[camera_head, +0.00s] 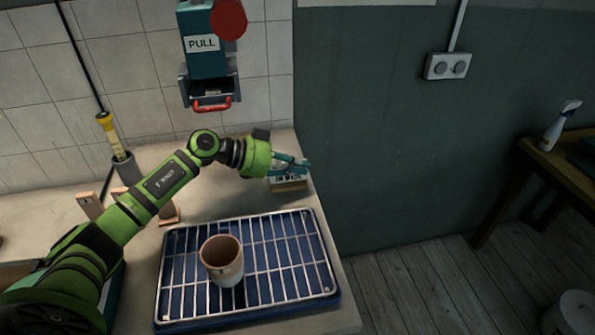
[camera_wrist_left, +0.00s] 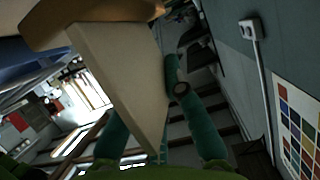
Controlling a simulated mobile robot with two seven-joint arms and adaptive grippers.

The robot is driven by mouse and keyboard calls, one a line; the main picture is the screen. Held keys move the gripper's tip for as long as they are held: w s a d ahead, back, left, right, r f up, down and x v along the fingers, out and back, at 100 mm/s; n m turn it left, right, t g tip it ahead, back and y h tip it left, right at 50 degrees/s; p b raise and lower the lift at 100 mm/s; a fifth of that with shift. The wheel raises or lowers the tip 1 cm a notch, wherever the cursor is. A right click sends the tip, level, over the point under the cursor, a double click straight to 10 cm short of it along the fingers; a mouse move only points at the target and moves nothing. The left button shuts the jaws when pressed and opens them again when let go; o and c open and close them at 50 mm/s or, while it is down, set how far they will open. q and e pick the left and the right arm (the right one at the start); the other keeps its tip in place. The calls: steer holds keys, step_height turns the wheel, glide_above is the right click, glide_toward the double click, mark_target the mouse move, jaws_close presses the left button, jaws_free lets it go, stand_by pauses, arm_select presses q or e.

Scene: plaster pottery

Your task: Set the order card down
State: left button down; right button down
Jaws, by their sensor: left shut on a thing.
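The order card (camera_head: 289,180) is a small pale card with dark marks and a wooden foot, near the back right corner of the counter. My left gripper (camera_head: 292,165) reaches it from the left, with its teal fingers closed at the card's top. In the left wrist view the pale card (camera_wrist_left: 118,75) lies between the two teal fingers (camera_wrist_left: 160,130), with its wooden foot (camera_wrist_left: 90,20) at the top. I cannot tell whether the foot touches the counter. My right gripper is in neither view.
A blue tray with a wire rack (camera_head: 290,255) holds a brown and white cup (camera_head: 222,262) in front of the card. A teal dispenser with a red handle (camera_head: 208,55) hangs above. Wooden stands (camera_head: 168,213) and a grey holder (camera_head: 126,168) are at left. The counter ends right of the card.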

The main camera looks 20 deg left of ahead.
arm_select(q)
steer(key=shift+f, duration=1)
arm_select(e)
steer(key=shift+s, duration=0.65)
arm_select(q)
steer(key=shift+f, duration=0.1)
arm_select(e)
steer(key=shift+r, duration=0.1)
arm_select(q)
steer(key=c, duration=1.3)
jaws_free()
steer(key=shift+f, duration=0.1)
steer(key=shift+c, duration=0.2)
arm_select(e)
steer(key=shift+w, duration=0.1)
